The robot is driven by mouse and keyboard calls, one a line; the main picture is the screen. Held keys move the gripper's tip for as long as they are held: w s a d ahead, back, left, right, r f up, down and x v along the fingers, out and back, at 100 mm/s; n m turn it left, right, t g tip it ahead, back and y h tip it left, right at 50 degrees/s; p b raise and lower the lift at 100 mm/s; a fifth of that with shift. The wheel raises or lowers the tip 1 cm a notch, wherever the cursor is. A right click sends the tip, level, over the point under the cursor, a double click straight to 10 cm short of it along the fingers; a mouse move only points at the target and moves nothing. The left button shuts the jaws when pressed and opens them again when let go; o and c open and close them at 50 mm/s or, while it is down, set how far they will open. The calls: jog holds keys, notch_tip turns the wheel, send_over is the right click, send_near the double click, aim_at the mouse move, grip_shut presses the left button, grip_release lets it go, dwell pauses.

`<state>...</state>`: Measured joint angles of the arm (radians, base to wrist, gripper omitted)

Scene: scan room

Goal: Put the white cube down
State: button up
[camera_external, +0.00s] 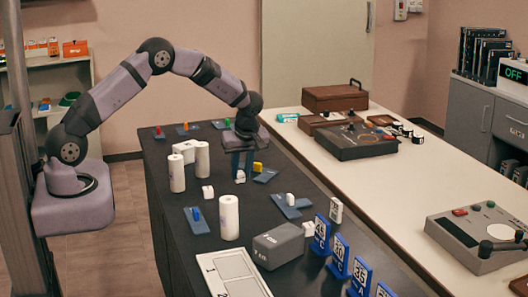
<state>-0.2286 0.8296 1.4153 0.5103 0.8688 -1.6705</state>
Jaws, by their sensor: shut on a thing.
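My gripper (241,172) points straight down over the middle of the dark table. It is shut on a small white cube (240,178), which shows at the fingertips. The cube is low, near the table top; I cannot tell whether it touches it. Another small white block (208,192) stands on the table to the left and nearer the camera.
White cylinders (229,217) stand to the left and in front. Blue plates (291,206) with small pieces lie around the gripper. A grey box (278,245), a numbered white board (233,275) and blue numbered stands (340,257) fill the near end.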

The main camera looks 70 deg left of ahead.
notch_tip(320, 180, down, 3)
jog(key=shift+r+p, duration=0.1)
jog(key=shift+p, duration=0.4)
jog(key=shift+f, duration=0.3)
jog(key=shift+f+b, duration=0.25)
jog(key=shift+b, duration=0.05)
jog(key=o, duration=1)
jog(key=shift+r, duration=0.1)
jog(key=shift+r, duration=0.15)
jog(key=shift+r, duration=0.1)
jog(key=b+v, duration=0.3)
jog(key=v, duration=0.9)
